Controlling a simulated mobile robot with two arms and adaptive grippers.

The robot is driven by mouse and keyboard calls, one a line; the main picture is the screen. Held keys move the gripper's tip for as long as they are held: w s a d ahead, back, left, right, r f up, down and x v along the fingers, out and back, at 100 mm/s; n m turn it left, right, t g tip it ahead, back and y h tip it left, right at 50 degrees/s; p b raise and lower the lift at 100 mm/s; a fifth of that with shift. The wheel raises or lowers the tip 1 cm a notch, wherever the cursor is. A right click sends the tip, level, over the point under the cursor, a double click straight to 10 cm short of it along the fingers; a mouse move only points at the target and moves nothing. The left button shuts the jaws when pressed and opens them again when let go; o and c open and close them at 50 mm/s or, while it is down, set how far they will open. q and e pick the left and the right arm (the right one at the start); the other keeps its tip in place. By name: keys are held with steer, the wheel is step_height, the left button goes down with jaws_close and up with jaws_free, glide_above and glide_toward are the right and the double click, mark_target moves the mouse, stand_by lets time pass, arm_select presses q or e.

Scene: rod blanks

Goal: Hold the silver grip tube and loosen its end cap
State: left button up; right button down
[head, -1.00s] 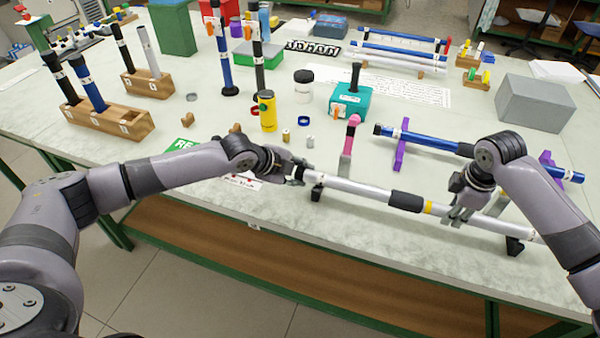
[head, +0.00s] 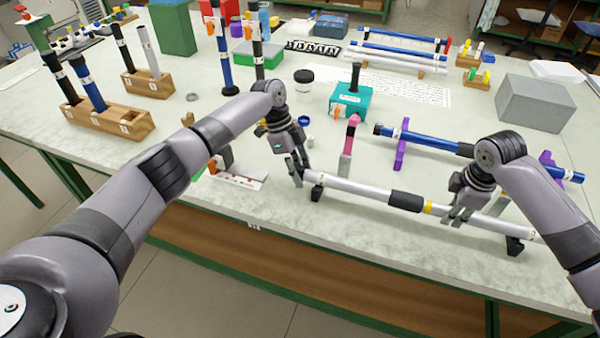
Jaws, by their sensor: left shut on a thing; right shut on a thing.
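The silver grip tube (head: 360,189) lies level on black stands along the front edge of the table. It has a black sleeve (head: 406,201) and a yellow band (head: 428,207). My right gripper (head: 457,213) points down and is shut on the tube to the right of the yellow band. My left gripper (head: 297,178) points down at the tube's left end and is shut there on the end cap. The cap is mostly hidden by the fingers, so I cannot tell how it sits on the tube.
A blue tube (head: 430,140) rests on purple stands (head: 401,150) just behind. A pink-topped post (head: 348,140) and a teal box (head: 350,102) stand behind the silver tube. A grey box (head: 535,102) is at the right. Wooden racks (head: 95,118) hold upright rods at the left.

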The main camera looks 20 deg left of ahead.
arm_select(q)
steer(key=shift+w+g, duration=0.1)
steer(key=shift+g, duration=0.3)
steer(key=shift+s+g, duration=0.2)
steer(key=shift+g, duration=0.1)
arm_select(e)
steer(key=shift+d, duration=0.1)
arm_select(q)
steer(key=o, duration=1.2)
steer(key=v, duration=1.2)
arm_select(e)
steer(key=shift+f, duration=0.45)
